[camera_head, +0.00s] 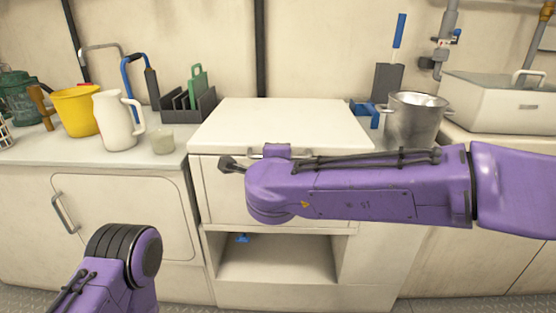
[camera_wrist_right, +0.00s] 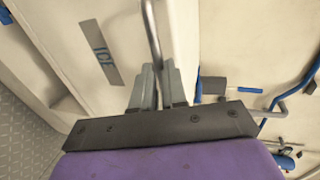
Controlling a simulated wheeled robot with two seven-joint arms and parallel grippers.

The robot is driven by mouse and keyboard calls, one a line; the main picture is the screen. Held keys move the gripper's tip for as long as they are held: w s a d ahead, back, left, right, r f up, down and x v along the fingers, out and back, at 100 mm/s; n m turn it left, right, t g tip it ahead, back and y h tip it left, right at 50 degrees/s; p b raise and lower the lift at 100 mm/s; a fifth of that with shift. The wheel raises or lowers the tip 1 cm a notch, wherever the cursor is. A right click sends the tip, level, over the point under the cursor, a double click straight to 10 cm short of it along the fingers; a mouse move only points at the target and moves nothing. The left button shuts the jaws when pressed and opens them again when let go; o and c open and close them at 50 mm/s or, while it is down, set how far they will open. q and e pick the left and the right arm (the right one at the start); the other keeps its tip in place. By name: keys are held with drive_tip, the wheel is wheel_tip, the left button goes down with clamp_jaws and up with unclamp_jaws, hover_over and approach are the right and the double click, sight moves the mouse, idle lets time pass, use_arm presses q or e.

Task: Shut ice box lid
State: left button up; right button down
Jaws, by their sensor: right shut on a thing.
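The ice box lid (camera_head: 280,122) is a broad white panel on the white ice box (camera_head: 222,188) in the middle of the head view. It looks flat or nearly so; I cannot tell whether its front edge touches the box. A thin metal handle (camera_head: 300,151) runs along the front edge. It shows as a bar in the right wrist view (camera_wrist_right: 151,30). My right gripper (camera_wrist_right: 157,88) is shut on this handle. My right forearm hides part of the box front in the head view. My left arm is at the lower left, with its gripper out of view.
Left of the lid stand a white jug (camera_head: 116,122), a yellow bucket (camera_head: 75,110) and a small cup (camera_head: 161,140). A metal pot (camera_head: 412,125) stands close on the right, beside a white lidded box (camera_head: 500,105). An open compartment (camera_head: 280,258) lies below.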

drive_tip(key=c, duration=1.2)
unclamp_jaws()
drive_tip(key=shift+s+d+f, duration=0.1)
drive_tip(key=shift+f, duration=0.75)
drive_tip(key=shift+o, duration=0.2)
drive_tip(key=shift+r, duration=0.3)
drive_tip(key=p+v, duration=0.2)
drive_tip(key=v, duration=0.8)
drive_tip(key=shift+s+p, duration=0.15)
drive_tip(key=shift+p, duration=0.25)
drive_tip(key=shift+r, duration=0.15)
